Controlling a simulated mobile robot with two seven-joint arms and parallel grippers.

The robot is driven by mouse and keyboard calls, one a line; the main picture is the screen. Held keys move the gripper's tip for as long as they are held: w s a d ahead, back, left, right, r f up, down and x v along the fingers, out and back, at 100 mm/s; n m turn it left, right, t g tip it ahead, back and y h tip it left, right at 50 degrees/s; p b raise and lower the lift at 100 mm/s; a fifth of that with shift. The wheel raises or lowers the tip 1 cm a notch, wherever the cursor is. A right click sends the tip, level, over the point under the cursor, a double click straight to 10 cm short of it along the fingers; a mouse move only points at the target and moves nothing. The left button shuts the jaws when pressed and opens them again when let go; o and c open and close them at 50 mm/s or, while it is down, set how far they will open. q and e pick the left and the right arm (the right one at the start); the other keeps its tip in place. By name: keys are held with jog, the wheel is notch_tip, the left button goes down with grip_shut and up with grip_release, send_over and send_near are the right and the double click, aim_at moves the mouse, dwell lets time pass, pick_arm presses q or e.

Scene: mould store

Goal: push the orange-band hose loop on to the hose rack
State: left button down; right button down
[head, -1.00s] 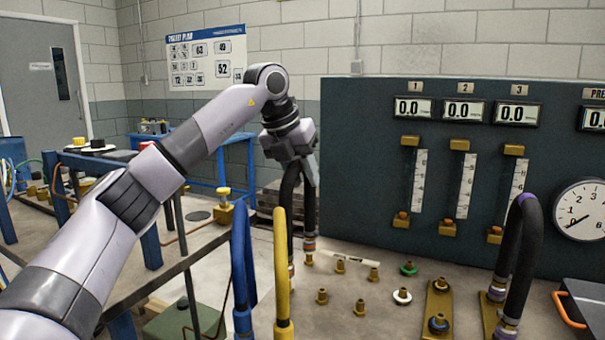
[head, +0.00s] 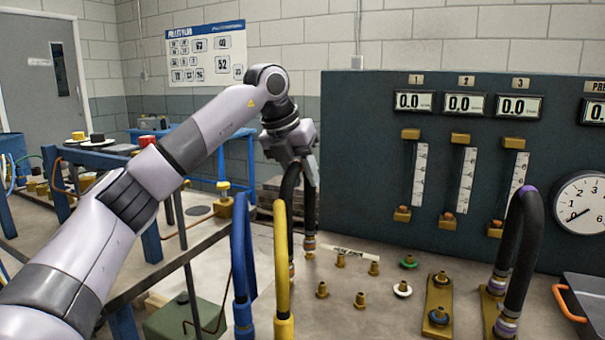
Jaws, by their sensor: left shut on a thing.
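My left gripper (head: 300,158) is shut on the top of a black hose loop (head: 311,208), which hangs upright below it. The loop's right end has an orange band (head: 309,240) and sits low over the bench; I cannot tell whether it touches a fitting. Its left end is partly hidden behind a yellow hose loop. Several brass spigots (head: 360,300) stand on the bench beside a small white label (head: 355,256) too blurred to read; I cannot tell for sure which fittings form the hose rack. My right gripper is not in view.
The yellow loop (head: 282,250) and a blue loop (head: 238,265) stand close in front. A purple-topped black loop (head: 525,240) stands at right before the gauge panel (head: 350,140). A tray with an orange handle (head: 566,305) lies at the right edge.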

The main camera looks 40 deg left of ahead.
pick_arm(q)
jog(key=shift+f, duration=0.45)
dwell(0.6)
dwell(0.5)
jog(key=c, duration=0.7)
grip_release()
jog(key=shift+c, duration=0.2)
jog(key=p+v, duration=0.1)
jog(key=v, duration=0.6)
